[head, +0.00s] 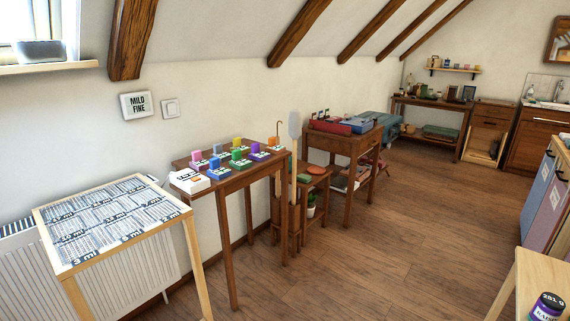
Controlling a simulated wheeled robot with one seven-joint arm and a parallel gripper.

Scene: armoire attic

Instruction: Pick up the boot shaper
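I cannot pick out a boot shaper for certain in the head view. A tall upright item with a flat grey head and a pale shaft (294,127) stands beside the dark wooden table, next to a thin hooked cane (279,128). I cannot tell what the grey-headed item is. Both seem to rise from a narrow wooden stand (288,222), partly hidden behind the table leg. My gripper is not in view.
A dark wooden table (228,182) holds several coloured blocks and a white box (189,181). A pale table (168,222) with a printed top stands left, before a radiator (120,275). A desk (345,143) holds red and blue cases. The middle floor (400,235) is clear.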

